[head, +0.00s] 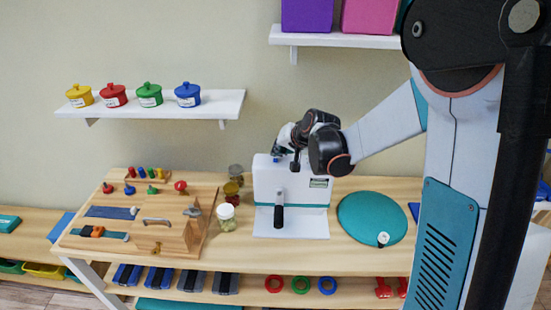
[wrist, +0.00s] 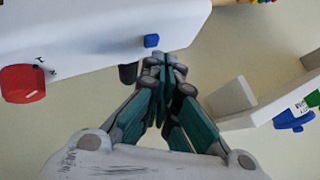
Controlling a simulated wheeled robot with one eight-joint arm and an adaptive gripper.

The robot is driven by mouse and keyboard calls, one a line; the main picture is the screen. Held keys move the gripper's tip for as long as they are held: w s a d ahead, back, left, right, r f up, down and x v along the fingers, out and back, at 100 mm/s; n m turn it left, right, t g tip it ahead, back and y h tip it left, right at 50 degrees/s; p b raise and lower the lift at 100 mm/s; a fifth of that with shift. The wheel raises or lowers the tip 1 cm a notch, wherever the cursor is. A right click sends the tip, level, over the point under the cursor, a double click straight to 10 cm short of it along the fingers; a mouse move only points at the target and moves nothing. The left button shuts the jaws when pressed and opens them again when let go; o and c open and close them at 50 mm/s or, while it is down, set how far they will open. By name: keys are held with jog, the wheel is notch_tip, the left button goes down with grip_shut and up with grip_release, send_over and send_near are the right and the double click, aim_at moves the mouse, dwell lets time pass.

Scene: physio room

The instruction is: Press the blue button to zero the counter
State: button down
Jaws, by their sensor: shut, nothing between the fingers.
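The counter machine (head: 265,183) is a white box with a teal band, a black handle and a small label, standing on the wooden bench. In the wrist view its white body (wrist: 90,35) fills the upper left. The blue button (wrist: 151,41) is a small block on that body, close to my fingertips. My gripper (wrist: 164,60) is shut and empty, its tips just below and right of the button, seemingly apart from it. In the head view my gripper (head: 296,160) is at the top of the machine, where contact cannot be made out.
A red knob (wrist: 22,83) sits on the same machine. A wooden activity board (head: 150,235) and small jars (head: 226,215) stand left of it; a teal disc (head: 372,218) lies right. A wall shelf (head: 150,105) with coloured pots hangs behind, left.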

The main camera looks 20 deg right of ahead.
aim_at(278, 162)
jog(key=shift+r, duration=0.25)
jog(key=shift+r+p, duration=1.65)
jog(key=shift+r, duration=0.8)
jog(key=s+a+r+n+g+h+b, duration=0.1)
jog(key=s+r+b, duration=0.1)
jog(key=s, duration=0.7)
jog(key=s+a+r+n+b, duration=0.1)
jog(key=s+r+n+b, duration=0.1)
jog(key=s, duration=0.7)
jog(key=s+f+n+h+b, duration=0.1)
jog(key=s+f+b, duration=0.1)
jog(key=s, duration=0.6)
jog(key=s+d+f+n+b, duration=0.1)
jog(key=s+f, duration=0.2)
jog(key=s, duration=0.5)
jog(key=shift+f+g+h+b, duration=0.2)
jog(key=shift+g+h+b, duration=0.2)
